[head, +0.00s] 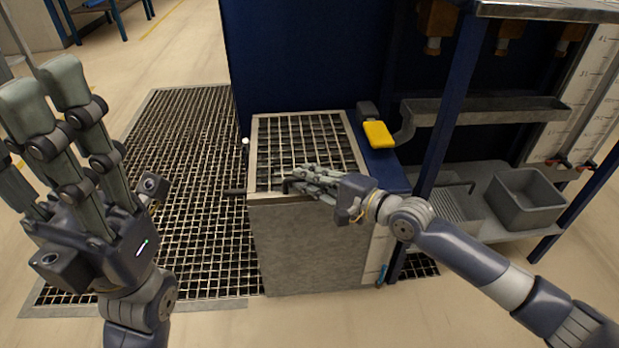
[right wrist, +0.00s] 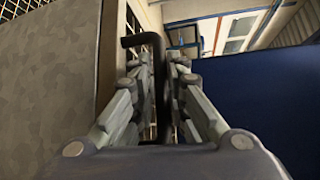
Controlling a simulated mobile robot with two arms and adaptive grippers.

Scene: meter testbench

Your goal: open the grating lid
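The grating lid (head: 262,150), a dark mesh in a pale metal frame, lies flat on top of a grey box (head: 306,245) in the head view. My right gripper (head: 296,180) is at the lid's near edge. In the right wrist view its fingers (right wrist: 161,65) stand close together on both sides of a black bar handle (right wrist: 159,85) and look shut on it. The fingers partly hide the handle. My left gripper (head: 50,85) is raised at the left, fingers pointing up and apart, empty and away from the lid.
A floor grating (head: 180,150) lies left of the box. A blue panel (head: 300,60) rises behind it. A yellow block (head: 379,134) sits right of the lid. A bench with a blue post (head: 450,120), a trough (head: 490,110) and a grey bin (head: 527,198) stands at the right.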

